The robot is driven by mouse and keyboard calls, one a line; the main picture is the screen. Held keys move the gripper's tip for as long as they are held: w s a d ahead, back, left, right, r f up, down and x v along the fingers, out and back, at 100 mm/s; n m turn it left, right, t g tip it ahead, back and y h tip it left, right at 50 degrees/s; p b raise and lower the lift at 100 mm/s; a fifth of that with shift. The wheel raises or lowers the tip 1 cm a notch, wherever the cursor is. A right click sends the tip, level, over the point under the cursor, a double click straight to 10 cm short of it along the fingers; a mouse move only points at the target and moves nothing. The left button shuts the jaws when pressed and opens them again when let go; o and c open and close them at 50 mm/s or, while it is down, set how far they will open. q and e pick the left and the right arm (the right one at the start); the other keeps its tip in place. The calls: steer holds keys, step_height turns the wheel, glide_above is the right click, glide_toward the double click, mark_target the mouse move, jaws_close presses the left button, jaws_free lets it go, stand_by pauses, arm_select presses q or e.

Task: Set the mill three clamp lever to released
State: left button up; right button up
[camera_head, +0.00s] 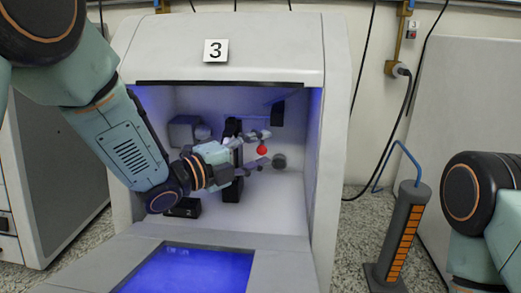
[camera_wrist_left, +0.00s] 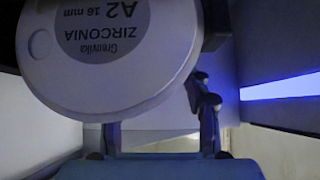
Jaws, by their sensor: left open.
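Mill three (camera_head: 225,62) carries a "3" plate (camera_head: 216,50), and its chamber is open at the front. My left arm reaches in from the left. My left gripper (camera_head: 262,148) is open inside the chamber, its fingers pointing right. The red ball knob (camera_head: 262,150) of the clamp lever shows between or just beyond the fingertips; I cannot tell if they touch. The lever's shaft is mostly hidden, so its setting cannot be told. In the left wrist view, a white zirconia disc (camera_wrist_left: 115,75) fills the upper left, above the open fingers (camera_wrist_left: 160,135).
Dark blocks and a grey spindle-like part (camera_head: 279,161) sit close around the gripper. The chamber's right wall (camera_head: 313,140) is near. A blue-lit panel (camera_head: 190,270) lies in front. A grey post with orange slots (camera_head: 402,235) stands right of the mill.

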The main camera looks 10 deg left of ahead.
arm_select(q)
steer(key=shift+s+d+r, duration=0.25)
steer(key=shift+d, duration=0.25)
steer(key=shift+w+d+f, duration=0.1)
steer(key=shift+w+f, duration=0.05)
steer(key=shift+w, duration=0.1)
steer(key=shift+w+a+f, duration=0.15)
steer(key=shift+w+a, duration=0.05)
steer(key=shift+a, duration=0.05)
steer(key=c, duration=0.3)
steer(key=shift+s+r, duration=0.2)
steer(key=shift+s, duration=0.15)
steer(key=c, duration=0.5)
steer(key=shift+w, duration=0.1)
jaws_close()
